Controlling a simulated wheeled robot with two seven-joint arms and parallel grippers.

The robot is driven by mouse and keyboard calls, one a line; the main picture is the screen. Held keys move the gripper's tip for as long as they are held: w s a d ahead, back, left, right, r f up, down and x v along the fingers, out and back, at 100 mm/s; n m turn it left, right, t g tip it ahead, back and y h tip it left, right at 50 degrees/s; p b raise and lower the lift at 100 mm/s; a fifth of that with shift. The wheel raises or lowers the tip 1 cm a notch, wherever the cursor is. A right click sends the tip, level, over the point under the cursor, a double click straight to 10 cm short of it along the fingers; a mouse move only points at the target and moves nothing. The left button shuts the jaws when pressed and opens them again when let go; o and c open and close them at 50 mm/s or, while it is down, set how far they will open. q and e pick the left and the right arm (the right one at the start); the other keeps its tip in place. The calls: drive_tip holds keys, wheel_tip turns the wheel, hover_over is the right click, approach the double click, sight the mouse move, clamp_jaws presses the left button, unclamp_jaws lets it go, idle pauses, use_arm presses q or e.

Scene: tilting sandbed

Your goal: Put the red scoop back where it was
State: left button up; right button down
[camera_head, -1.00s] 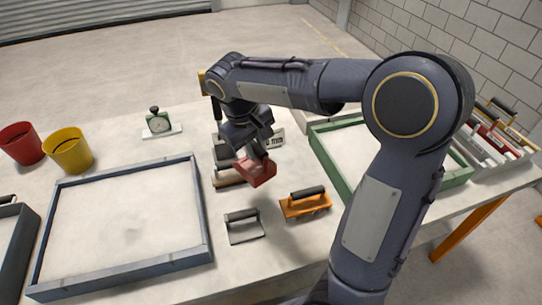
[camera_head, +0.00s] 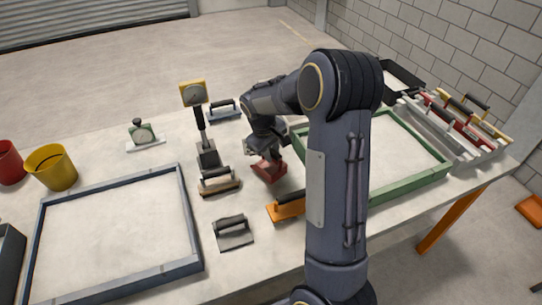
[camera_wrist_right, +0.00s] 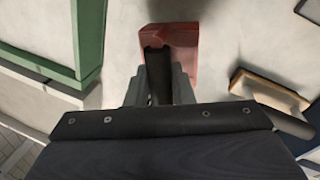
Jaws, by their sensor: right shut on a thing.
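The red scoop (camera_head: 268,171) is in my right gripper (camera_head: 266,156), between the float with the tan edge and the green-framed sandbed (camera_head: 437,174). In the right wrist view the gripper (camera_wrist_right: 158,88) is shut on the scoop's dark handle, and the red pan (camera_wrist_right: 182,42) points away from it. The scoop is low over the table (camera_head: 255,215); I cannot tell whether it touches the top. My left gripper is out of view.
An orange float (camera_head: 286,209) and a grey float (camera_head: 233,234) lie in front, a tan-edged float (camera_head: 217,182) to the left. A yellow gauge on a post (camera_head: 194,95) stands behind. A tool rack (camera_head: 440,130) is at the right, a blue-grey frame (camera_head: 197,230) at the left.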

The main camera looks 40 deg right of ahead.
drive_tip(key=shift+a+x, duration=0.25)
drive_tip(key=shift+x, duration=0.8)
drive_tip(key=shift+f, duration=0.1)
drive_tip(key=shift+f, duration=0.15)
drive_tip(key=c, duration=1.3)
unclamp_jaws()
drive_tip(key=shift+o, duration=0.2)
drive_tip(key=v, duration=1.1)
drive_tip(key=s+a+r+m+t+y, duration=0.1)
drive_tip(key=s+a+t+y, duration=0.1)
drive_tip(key=s+a, duration=0.6)
drive_tip(key=s+a+r+m+t+y, duration=0.1)
drive_tip(key=s+a+r+t+y, duration=0.1)
drive_tip(key=s+a, duration=0.7)
drive_tip(key=s+t+y, duration=0.1)
drive_tip(key=s+y, duration=0.1)
drive_tip(key=s, duration=0.4)
drive_tip(key=shift+s+a+m, duration=0.15)
drive_tip(key=shift+a+m, duration=0.15)
drive_tip(key=shift+m, duration=0.1)
